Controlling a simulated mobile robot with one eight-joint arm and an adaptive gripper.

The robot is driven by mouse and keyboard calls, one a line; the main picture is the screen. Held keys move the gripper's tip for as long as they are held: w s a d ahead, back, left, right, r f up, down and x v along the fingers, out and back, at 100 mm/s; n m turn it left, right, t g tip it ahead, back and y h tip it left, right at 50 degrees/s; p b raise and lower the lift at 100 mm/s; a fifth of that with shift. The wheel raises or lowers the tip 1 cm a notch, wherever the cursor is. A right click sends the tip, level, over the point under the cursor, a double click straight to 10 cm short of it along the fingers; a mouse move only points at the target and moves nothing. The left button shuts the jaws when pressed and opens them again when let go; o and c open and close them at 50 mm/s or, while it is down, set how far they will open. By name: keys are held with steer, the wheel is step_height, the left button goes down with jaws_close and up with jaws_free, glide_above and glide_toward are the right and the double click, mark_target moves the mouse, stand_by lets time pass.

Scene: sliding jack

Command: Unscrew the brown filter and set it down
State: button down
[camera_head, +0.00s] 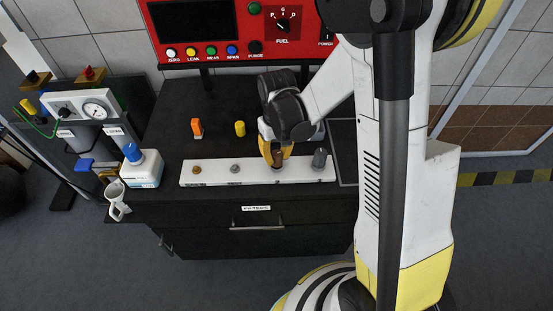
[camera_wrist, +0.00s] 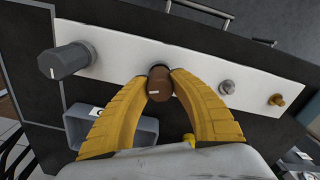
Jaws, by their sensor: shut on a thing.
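The brown filter (camera_head: 277,160) stands on the white strip (camera_head: 215,172) along the front of the black bench. In the wrist view the brown filter (camera_wrist: 159,85) sits between the yellow fingertips of my gripper (camera_wrist: 159,88), which touch it from both sides. My gripper (camera_head: 276,154) comes down on it from above in the head view. The filter's lower end appears to be at the strip; whether it is still threaded in cannot be told.
A grey open box (camera_wrist: 142,130) lies behind the strip. Orange (camera_head: 197,127) and yellow (camera_head: 240,128) parts stand on the bench. A blue-capped bottle (camera_head: 141,166) is at the left.

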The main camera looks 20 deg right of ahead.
steer(key=shift+r+p, duration=0.5)
steer(key=shift+r, duration=0.45)
stand_by(0.8)
steer(key=shift+r+p, duration=0.3)
steer(key=shift+r, duration=0.25)
